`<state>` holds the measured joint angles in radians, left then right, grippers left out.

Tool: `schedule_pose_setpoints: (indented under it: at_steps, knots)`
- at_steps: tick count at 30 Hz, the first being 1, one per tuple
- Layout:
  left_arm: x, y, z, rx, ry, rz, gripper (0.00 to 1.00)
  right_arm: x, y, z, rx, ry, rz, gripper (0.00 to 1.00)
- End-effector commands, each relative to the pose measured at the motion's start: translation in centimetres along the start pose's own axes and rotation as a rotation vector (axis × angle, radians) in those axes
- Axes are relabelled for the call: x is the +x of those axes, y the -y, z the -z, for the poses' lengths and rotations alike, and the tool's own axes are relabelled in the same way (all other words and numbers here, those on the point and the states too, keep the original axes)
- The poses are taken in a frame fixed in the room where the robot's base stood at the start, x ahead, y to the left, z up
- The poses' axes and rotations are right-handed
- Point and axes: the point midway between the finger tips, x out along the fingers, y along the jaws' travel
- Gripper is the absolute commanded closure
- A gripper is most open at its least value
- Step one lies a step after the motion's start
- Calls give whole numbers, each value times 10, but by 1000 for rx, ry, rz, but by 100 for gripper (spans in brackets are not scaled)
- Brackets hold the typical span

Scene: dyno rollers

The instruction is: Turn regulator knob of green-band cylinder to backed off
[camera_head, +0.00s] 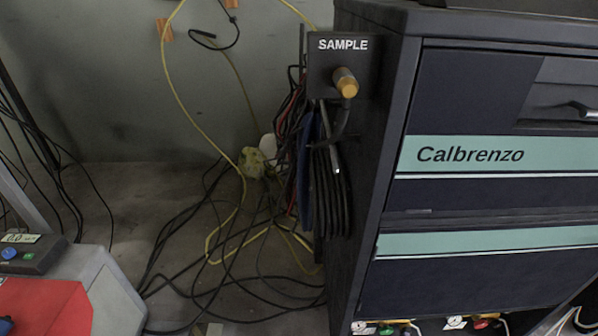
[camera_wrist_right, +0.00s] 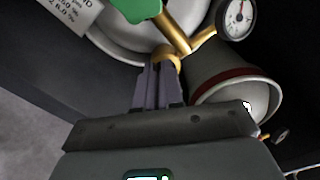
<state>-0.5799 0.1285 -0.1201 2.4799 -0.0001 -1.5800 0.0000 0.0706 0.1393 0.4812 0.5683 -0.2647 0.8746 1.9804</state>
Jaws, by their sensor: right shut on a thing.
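In the right wrist view my right gripper (camera_wrist_right: 160,72) is shut, its fingertips closed on a brass-coloured regulator part (camera_wrist_right: 167,60). That part joins a brass stem below a green handle (camera_wrist_right: 140,8), in front of a pale, rounded cylinder. A round pressure gauge (camera_wrist_right: 237,18) is on the brass fitting to the upper right. No green band is clear in this view, and the fingers hide part of the gripped piece. In the head view, small gauges and a green part (camera_head: 386,330) show at the bottom edge, largely cut off. Neither gripper shows in the head view.
A grey, tapered body with a dark red band (camera_wrist_right: 236,80) stands close to the right of my right gripper. A dark Calbrenzo cabinet (camera_head: 480,110) fills the right of the head view. A SAMPLE box (camera_head: 325,75) and hanging cables are at its left side.

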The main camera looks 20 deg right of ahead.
Motion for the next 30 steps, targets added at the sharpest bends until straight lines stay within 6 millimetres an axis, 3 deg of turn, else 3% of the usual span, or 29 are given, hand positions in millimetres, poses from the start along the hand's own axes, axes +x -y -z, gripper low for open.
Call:
schedule_pose_setpoints:
  at_steps: [30]
  knots:
    - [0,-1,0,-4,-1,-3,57,4,-6,-8,3,5,2,100]
